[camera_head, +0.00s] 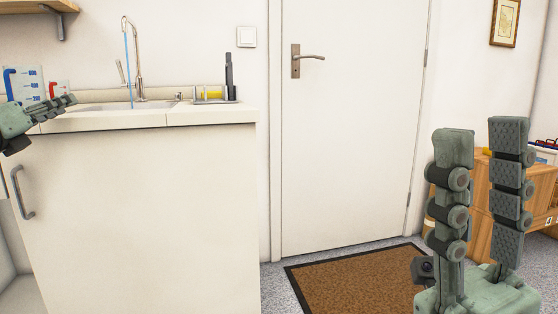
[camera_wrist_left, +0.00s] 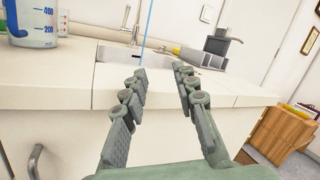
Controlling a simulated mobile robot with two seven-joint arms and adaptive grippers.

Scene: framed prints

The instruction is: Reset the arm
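My left gripper (camera_head: 66,102) reaches in from the left edge over the counter in the head view, near the sink. In the left wrist view my left gripper (camera_wrist_left: 160,78) has its two fingers apart with nothing between them. It points toward the sink (camera_wrist_left: 112,53). My right gripper (camera_head: 480,130) stands upright at the lower right of the head view. Its two fingers are apart and nothing is between them.
A measuring jug with a blue handle (camera_head: 28,80) stands on the counter (camera_head: 150,119) beside my left gripper. The tap (camera_head: 138,70) runs a thin blue stream. A closed door (camera_head: 350,130), a brown mat (camera_head: 350,282) and a wooden cabinet (camera_head: 480,235) lie to the right.

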